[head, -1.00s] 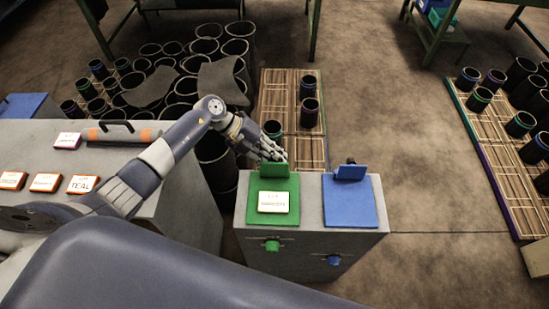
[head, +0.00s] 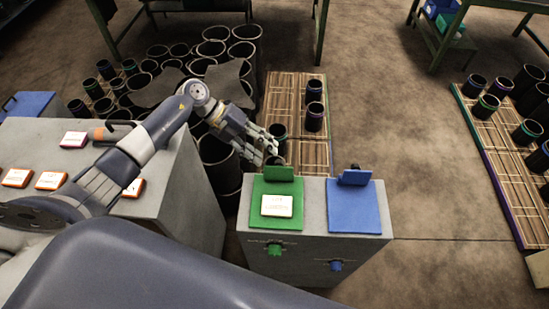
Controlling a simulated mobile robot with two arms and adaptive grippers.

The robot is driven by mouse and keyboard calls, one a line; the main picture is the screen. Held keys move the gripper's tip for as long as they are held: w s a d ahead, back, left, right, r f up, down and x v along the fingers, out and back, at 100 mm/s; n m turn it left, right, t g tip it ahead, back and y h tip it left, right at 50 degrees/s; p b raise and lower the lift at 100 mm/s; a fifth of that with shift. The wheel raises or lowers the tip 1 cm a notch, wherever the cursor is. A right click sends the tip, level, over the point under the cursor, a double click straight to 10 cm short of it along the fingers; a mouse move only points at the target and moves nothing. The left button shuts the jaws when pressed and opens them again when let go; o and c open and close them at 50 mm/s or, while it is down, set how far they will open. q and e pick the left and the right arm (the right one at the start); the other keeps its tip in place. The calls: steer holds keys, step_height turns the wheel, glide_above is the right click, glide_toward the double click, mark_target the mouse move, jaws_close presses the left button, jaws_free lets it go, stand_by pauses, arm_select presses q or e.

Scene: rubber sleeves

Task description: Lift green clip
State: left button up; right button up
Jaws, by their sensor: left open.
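The green clip (head: 279,173) is an upright flap at the back edge of a green board (head: 262,220) on a grey pedestal. A white label card (head: 276,206) lies on the board. My left gripper (head: 272,152) is open and empty, with its fingers pointing down and right just behind and above the clip. I cannot tell whether a fingertip touches the clip. My right gripper is out of view.
A blue board (head: 352,213) with its own blue clip (head: 355,178) stands beside the green one on the pedestal (head: 313,236). Behind are wooden racks (head: 297,90) and many black sleeves (head: 243,50). The floor on the right (head: 410,140) is clear up to another rack.

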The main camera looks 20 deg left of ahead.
arm_select(q)
steer(key=v, duration=0.4)
steer(key=shift+a+r, duration=0.25)
steer(key=shift+r, duration=0.05)
